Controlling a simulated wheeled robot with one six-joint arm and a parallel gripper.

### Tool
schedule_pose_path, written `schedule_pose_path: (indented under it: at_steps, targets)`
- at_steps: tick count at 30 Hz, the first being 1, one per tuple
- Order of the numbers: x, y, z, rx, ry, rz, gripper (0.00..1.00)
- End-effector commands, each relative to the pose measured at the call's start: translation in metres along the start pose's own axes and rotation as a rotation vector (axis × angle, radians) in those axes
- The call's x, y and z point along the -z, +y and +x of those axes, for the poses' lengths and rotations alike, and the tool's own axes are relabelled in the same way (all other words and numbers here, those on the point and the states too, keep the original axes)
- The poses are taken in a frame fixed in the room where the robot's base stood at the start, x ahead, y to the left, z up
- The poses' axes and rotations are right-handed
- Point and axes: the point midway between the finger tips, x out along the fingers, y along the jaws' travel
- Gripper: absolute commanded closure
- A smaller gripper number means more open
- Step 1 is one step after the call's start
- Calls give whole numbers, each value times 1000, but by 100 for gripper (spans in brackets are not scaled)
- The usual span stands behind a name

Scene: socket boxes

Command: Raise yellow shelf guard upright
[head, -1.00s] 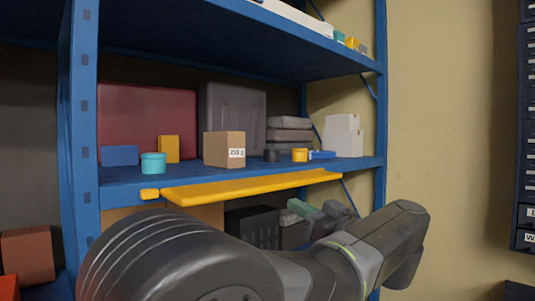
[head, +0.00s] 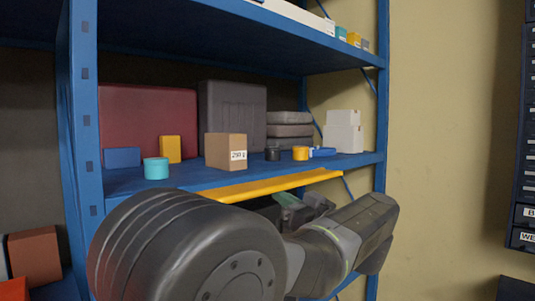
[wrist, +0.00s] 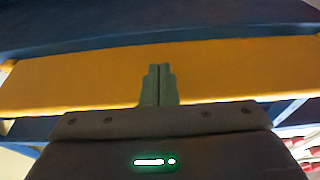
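The yellow shelf guard (head: 290,182) is a long flat strip along the front edge of the blue middle shelf. It hangs at or just below the shelf edge and is not upright; my arm hides its left part in the head view. In the wrist view the guard (wrist: 230,72) spans nearly the whole width. My gripper (wrist: 158,70) has its two fingers together, with nothing seen between them. Its tips overlap the guard in the wrist view; I cannot tell whether they touch. In the head view the gripper (head: 289,204) is just below the guard, partly hidden by my arm.
On the blue shelf (head: 200,184) stand a cardboard box (head: 225,151), a teal tub (head: 156,168), a yellow tub (head: 300,153), a dark tub (head: 272,154) and white boxes (head: 343,135). A blue post (head: 84,120) stands at left. Open room lies before the right wall.

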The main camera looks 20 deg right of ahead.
Motion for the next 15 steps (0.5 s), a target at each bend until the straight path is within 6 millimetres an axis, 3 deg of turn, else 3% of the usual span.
schedule_pose_path:
  at_steps: [15]
  targets:
    - [35, 0, 9, 0, 3, -1, 100]
